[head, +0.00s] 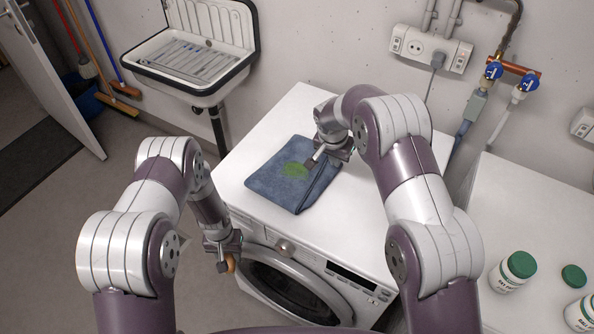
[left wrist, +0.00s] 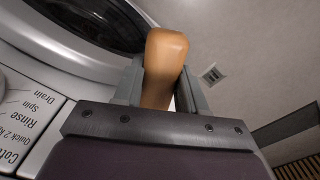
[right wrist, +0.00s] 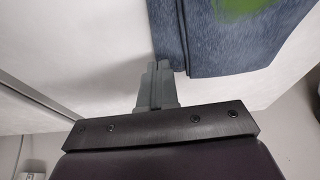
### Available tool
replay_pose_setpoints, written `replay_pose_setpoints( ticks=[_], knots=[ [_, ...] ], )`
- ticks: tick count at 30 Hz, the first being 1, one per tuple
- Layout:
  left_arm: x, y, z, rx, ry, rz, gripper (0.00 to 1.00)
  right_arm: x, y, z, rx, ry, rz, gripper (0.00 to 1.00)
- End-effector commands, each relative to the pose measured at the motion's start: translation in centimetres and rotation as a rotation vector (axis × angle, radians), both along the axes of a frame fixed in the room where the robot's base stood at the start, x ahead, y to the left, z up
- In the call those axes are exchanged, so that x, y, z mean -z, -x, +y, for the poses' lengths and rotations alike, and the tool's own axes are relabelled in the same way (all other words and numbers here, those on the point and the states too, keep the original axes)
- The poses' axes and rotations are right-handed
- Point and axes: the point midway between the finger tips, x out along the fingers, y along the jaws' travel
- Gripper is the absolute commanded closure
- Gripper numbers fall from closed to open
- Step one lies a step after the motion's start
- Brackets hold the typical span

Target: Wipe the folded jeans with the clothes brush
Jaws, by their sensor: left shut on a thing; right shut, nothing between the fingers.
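The folded blue jeans (head: 270,184) lie on top of the white washing machine, with a green patch (head: 294,170) on them. They also show in the right wrist view (right wrist: 200,40). My right gripper (head: 312,163) is shut and empty, over the right part of the jeans in the head view; its fingertips (right wrist: 160,68) are at the jeans' edge in the right wrist view. My left gripper (head: 225,265) is shut on a tan wooden piece (left wrist: 164,65), which looks like the clothes brush's handle. It is held in front of the washing machine, below its top. Any bristles are hidden.
The washing machine's top (head: 286,118) is otherwise clear. A white bottle with a green lid (head: 513,270) and a loose green lid (head: 573,275) are on the right-hand surface (head: 520,205). A sink (head: 195,60) stands at the back left. Pipes and a socket (head: 430,47) are on the wall.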

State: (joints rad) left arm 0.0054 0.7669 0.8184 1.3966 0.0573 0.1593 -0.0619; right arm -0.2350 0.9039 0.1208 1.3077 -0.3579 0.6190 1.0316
Motion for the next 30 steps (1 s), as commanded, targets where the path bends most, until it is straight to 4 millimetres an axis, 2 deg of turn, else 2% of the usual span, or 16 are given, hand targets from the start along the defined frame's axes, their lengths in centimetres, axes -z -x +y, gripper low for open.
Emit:
replay_pose_setpoints(
  ticks=[22,26,30],
  knots=[
    [0.9,0.0,0.0,0.000,0.000,0.000,0.84,1.0,0.0,0.0,0.000,0.000,0.000,1.00],
    [0.5,0.0,0.0,0.000,0.000,0.000,0.84,0.5,0.0,0.0,0.000,0.000,-0.001,1.00],
    [-0.2,0.0,0.0,0.000,0.000,0.000,0.84,-0.8,0.0,0.0,0.000,0.000,-0.002,1.00]
  ],
)
